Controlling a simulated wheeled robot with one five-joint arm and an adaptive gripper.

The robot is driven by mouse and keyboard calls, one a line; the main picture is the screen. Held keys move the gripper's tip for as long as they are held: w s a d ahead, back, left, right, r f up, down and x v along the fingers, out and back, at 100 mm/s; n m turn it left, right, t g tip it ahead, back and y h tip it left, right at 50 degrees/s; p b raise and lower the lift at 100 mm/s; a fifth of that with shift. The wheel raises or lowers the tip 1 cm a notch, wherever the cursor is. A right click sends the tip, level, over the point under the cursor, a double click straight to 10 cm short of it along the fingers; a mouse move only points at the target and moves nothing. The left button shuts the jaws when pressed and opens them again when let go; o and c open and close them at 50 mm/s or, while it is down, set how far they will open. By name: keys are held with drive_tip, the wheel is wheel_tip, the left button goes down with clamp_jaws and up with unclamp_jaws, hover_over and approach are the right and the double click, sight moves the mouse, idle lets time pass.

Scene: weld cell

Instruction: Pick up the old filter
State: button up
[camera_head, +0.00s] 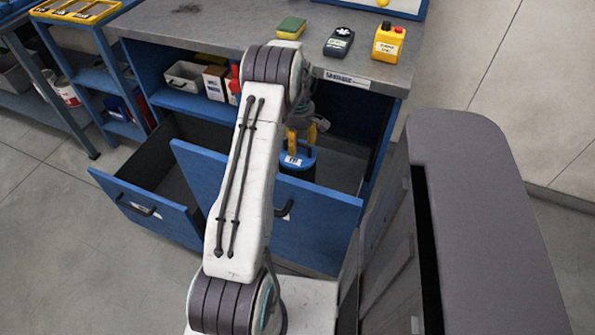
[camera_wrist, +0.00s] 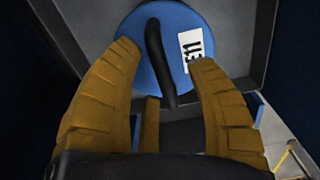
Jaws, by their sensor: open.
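A blue, round-topped canister with a black bar handle and a white label that seems to read E11 (camera_wrist: 140,30) looks like the old filter. It stands in the open right drawer, and its blue top also shows in the head view (camera_head: 308,163). My gripper (camera_wrist: 163,57) has yellow-brown fingers, spread open and empty above the top. The black handle lies between the fingers in the wrist view, with no clear contact. In the head view my gripper (camera_head: 306,138) is just above the filter, partly hidden by my arm. The filter's lower body is hidden by the drawer front.
The right drawer's blue front (camera_head: 318,228) and the open left drawer (camera_head: 150,205) stick out from the workbench (camera_head: 215,30). On the bench top are a sponge (camera_head: 291,27), a dark handheld device (camera_head: 339,42) and a yellow control box (camera_head: 388,42). Shelf boxes stand below.

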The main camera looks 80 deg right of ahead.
drive_tip(key=shift+f, duration=0.15)
clamp_jaws()
idle(0.5)
